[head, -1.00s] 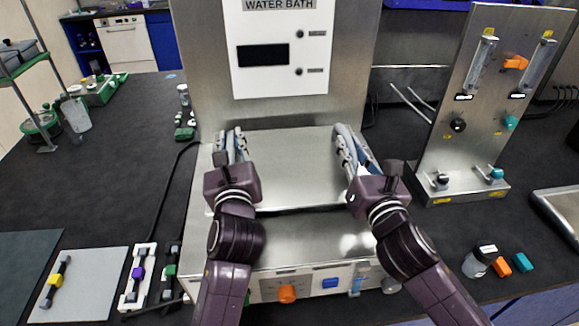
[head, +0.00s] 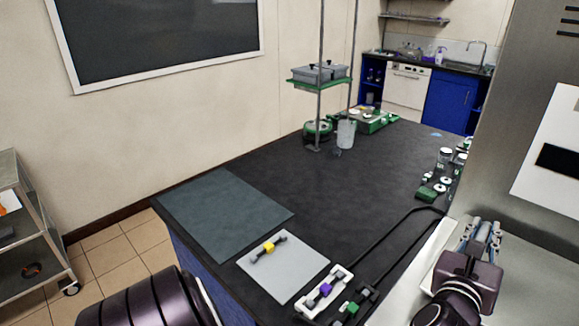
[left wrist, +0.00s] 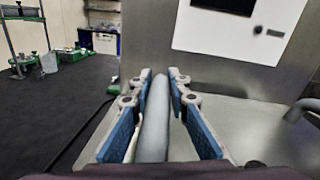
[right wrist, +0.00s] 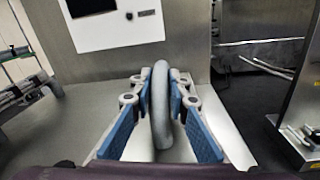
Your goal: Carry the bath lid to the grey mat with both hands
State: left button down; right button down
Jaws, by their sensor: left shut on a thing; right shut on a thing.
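The steel bath lid (left wrist: 240,125) lies on the water bath below its panel; only its left edge shows in the head view, at the lower right. My left gripper (head: 482,235) is shut on one grey bar handle (left wrist: 154,120) of the lid, as the left wrist view shows. My right gripper (right wrist: 160,90) is shut on the other grey handle (right wrist: 160,110) in the right wrist view; it is outside the head view. A dark grey mat (head: 224,213) lies flat and bare at the bench's left end.
A light grey plate (head: 290,280) with a yellow-banded connector lies between mat and bath. Holders with purple (head: 326,290) and green connectors stand beside it, near a black cable (head: 395,255). A rack stand (head: 319,90) is at the back. Bench behind the mat is clear.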

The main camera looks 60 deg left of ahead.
aim_at(222, 206)
jog(key=k+j+u, duration=0.15)
jog(key=j+u, duration=0.3)
jog(key=j, duration=1.05)
jog(key=i+j+u, duration=0.1)
jog(key=j+u, duration=0.3)
jog(key=j, duration=1.1)
